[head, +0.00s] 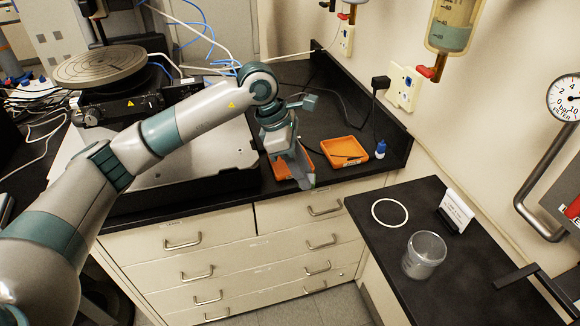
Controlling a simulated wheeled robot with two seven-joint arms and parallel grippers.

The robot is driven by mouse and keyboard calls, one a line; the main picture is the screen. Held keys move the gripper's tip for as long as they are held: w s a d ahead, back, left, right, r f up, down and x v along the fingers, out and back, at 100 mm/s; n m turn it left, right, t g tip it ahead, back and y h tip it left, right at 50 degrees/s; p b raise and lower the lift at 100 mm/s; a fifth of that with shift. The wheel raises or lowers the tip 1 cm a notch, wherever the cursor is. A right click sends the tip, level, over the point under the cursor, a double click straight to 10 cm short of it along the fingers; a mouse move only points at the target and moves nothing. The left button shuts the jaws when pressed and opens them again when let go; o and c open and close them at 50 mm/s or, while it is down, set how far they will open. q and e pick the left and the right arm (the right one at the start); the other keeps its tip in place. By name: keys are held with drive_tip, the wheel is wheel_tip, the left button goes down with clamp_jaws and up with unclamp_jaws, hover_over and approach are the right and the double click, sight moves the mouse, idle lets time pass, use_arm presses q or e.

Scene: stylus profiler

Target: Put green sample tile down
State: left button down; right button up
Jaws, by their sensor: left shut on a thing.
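My left gripper (302,181) points down at the front edge of the black bench, over and in front of an orange tray (308,161). It is shut on the green sample tile (314,181), of which only a small green sliver shows at the fingertips. The fingers hide the rest of the tile, and I cannot tell whether it touches a surface. The gripper and wrist cover much of this tray. A second orange tray (345,151) lies just to the right, with its inside in plain view. My right gripper is not in view.
A small blue-capped bottle (381,149) stands right of the trays. The profiler with its round stage (101,65) is at left. The lower right bench holds a white ring (390,212), a clear beaker (424,255) and a sign card (457,210).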

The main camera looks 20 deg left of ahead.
use_arm(q)
drive_tip(key=w+r+n+t+y+b, duration=0.1)
drive_tip(key=w+n+t+y, duration=0.2)
drive_tip(key=w+n, duration=0.4)
drive_tip(key=n, duration=0.6)
drive_tip(key=shift+w+d+t+y+b, duration=0.3)
drive_tip(key=shift+w+b, duration=0.05)
drive_tip(key=shift+w, duration=0.05)
drive_tip(key=w+a+f+p, duration=0.1)
drive_tip(key=w+a+f, duration=0.1)
drive_tip(key=w+a+f+p, duration=0.2)
drive_tip(key=a, duration=0.1)
drive_tip(key=w+a+f+p, duration=0.2)
drive_tip(key=w+a, duration=0.1)
drive_tip(key=shift+a+f, duration=0.25)
drive_tip(key=shift+w+a+f, duration=0.2)
drive_tip(key=shift+a+f, duration=0.05)
